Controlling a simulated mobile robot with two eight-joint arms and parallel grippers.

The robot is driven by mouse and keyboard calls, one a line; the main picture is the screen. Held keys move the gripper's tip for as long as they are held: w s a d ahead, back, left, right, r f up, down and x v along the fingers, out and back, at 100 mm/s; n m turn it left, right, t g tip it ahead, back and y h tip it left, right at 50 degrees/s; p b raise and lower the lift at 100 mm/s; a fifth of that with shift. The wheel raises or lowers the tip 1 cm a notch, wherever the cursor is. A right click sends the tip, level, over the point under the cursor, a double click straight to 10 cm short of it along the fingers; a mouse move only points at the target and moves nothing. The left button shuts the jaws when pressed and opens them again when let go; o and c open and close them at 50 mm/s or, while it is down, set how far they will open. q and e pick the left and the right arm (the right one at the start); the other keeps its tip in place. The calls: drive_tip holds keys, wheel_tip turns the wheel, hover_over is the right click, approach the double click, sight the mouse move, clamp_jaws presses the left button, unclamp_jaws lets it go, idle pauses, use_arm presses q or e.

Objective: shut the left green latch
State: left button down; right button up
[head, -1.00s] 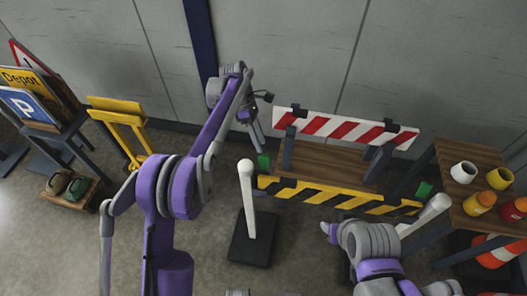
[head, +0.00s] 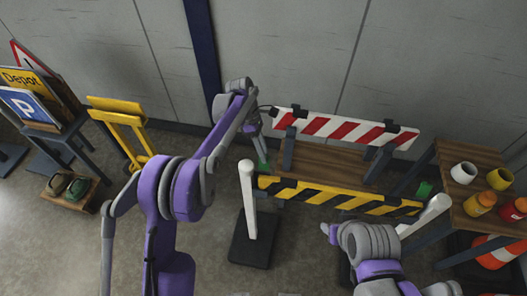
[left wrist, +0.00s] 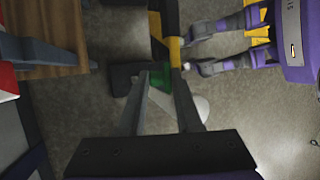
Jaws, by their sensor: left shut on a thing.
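The left green latch (head: 263,167) sits at the left end of the yellow-and-black striped board (head: 335,196), behind a white post. My left gripper (head: 261,152) reaches down to it from behind the board. In the left wrist view, the green latch (left wrist: 158,82) lies between the two fingers of my left gripper (left wrist: 160,80), which is shut on it. The latch is partly hidden by a finger. A second green latch (head: 424,190) is at the board's right end. My right gripper (head: 328,231) is low in front of the board, and its jaws do not show clearly.
A white post (head: 247,195) on a dark base stands just in front of the latch. A red-and-white board (head: 340,128) is behind a wooden shelf. A table (head: 455,212) with cups and jars stands at right. A yellow folding stand (head: 122,120) is at left.

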sight(268, 166)
use_arm(q)
drive_tip(key=shift+r+t, duration=0.2)
drive_tip(key=shift+t, duration=0.4)
idle(0.7)
